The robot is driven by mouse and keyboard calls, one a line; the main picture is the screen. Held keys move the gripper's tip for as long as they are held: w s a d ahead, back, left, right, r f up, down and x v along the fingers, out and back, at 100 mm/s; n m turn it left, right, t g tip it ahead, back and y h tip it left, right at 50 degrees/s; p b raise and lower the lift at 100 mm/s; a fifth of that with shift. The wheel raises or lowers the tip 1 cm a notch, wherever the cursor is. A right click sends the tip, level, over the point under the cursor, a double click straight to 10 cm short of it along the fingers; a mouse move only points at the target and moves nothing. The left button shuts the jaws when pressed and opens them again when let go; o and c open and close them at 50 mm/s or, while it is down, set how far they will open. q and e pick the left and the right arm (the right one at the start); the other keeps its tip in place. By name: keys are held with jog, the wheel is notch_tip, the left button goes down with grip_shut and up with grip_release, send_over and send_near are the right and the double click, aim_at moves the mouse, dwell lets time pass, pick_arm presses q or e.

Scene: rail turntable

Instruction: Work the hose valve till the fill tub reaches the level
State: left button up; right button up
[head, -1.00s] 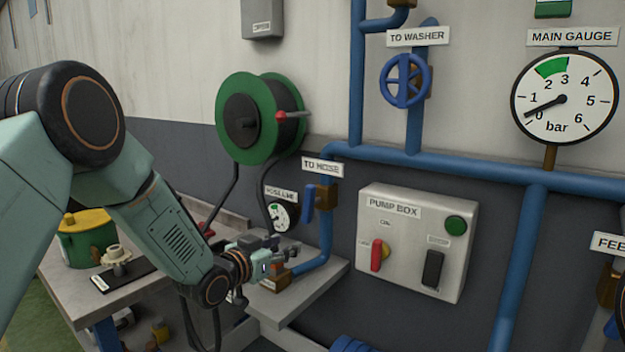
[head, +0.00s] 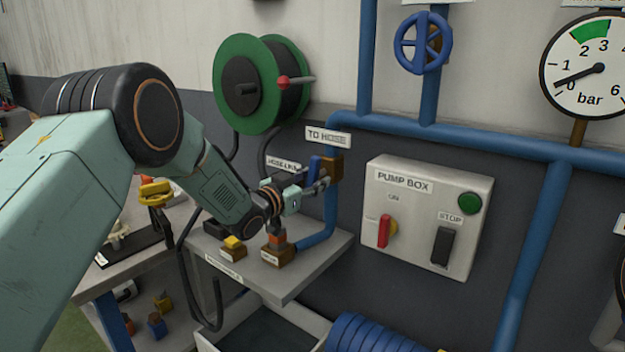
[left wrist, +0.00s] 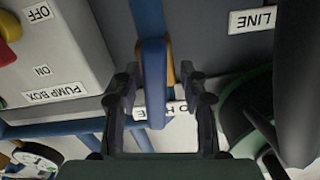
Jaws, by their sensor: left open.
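The hose valve has a blue lever (head: 314,166) on a brass body (head: 332,170), under the sign "TO HOSE" (head: 328,137). My left gripper (head: 322,182) is at the lever, with its jaws open. In the left wrist view the blue lever (left wrist: 154,75) stands between the two spread fingers of my left gripper (left wrist: 162,88); I cannot tell whether either finger touches it. A pale open tub (head: 215,340) with a dark inside stands below the shelf, probably the fill tub; its level cannot be read. My right gripper is out of view.
The pump box (head: 427,217), with a red switch, is right of the valve. A green hose reel (head: 245,85) hangs above left. The grey shelf (head: 300,275) holds small blocks. A coiled blue hose (head: 365,335) lies below. The main gauge (head: 590,65) reads near 0.

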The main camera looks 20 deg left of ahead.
pick_arm(q)
jog(key=shift+s+d+r, duration=0.1)
jog(key=shift+d+r, duration=0.15)
jog(key=shift+d, duration=0.05)
jog(key=shift+s+d+r, duration=0.2)
jog(key=shift+s+r, duration=0.3)
jog(key=shift+w+a+f, duration=0.45)
jog(key=shift+w+f, duration=0.15)
jog(key=shift+w, duration=0.05)
jog(key=shift+c, duration=1.1)
jog(key=shift+w, duration=0.1)
jog(key=shift+c, duration=0.7)
jog(key=shift+s+d+r, duration=0.25)
jog(key=shift+s+d, duration=0.05)
jog(key=shift+s, duration=0.05)
jog(key=c, duration=0.3)
jog(key=shift+s+r, duration=0.1)
jog(key=shift+s, duration=0.05)
jog(key=shift+c, duration=0.8)
jog(key=shift+a, duration=0.15)
grip_shut()
